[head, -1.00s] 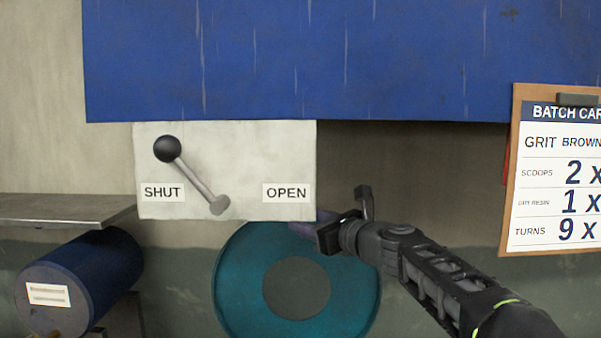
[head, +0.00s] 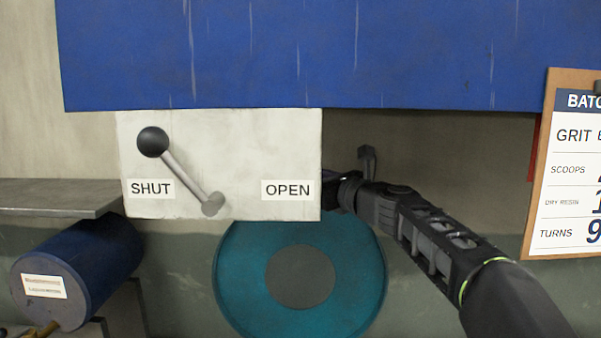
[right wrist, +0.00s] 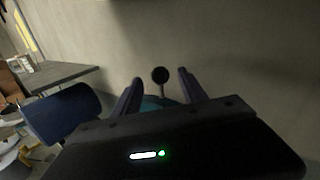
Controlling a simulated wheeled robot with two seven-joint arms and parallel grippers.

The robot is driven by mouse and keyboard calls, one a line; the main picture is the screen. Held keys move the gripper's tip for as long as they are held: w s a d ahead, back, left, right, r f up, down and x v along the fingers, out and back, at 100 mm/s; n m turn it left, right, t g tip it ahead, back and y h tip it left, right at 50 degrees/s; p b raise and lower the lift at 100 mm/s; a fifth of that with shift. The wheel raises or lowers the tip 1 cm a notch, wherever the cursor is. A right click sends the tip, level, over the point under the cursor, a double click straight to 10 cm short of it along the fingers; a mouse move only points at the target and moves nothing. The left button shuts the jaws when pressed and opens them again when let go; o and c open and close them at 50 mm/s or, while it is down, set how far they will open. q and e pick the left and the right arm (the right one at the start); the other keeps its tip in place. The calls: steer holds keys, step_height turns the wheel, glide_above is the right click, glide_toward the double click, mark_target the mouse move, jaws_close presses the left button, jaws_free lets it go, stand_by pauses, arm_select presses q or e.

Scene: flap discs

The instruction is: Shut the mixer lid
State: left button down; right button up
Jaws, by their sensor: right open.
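A lever with a black ball knob (head: 153,141) is on a pale panel (head: 235,135) marked SHUT and OPEN. It leans up and left, its knob above the SHUT label. My right gripper (head: 343,194) comes in from the right, at the panel's lower right edge; its fingertips are hidden in the head view. In the right wrist view my right gripper (right wrist: 158,78) is open and empty. A black ball on a thin stem (right wrist: 160,75) shows between the fingers, seemingly beyond their tips. The lid cannot be told for sure. My left gripper is not in view.
A teal round drum (head: 240,275) with a grey centre is below the panel. A large blue panel (head: 290,50) spans the top. A grey shelf (head: 50,197) and a blue cylinder (head: 85,265) are at left, a batch card (head: 565,170) at right.

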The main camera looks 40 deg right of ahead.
steer(key=w, duration=0.4)
steer(key=shift+w+d+p, duration=0.1)
steer(key=shift+w+p, duration=0.05)
steer(key=shift+p, duration=0.25)
steer(key=shift+c, duration=0.5)
jaws_close()
stand_by(0.5)
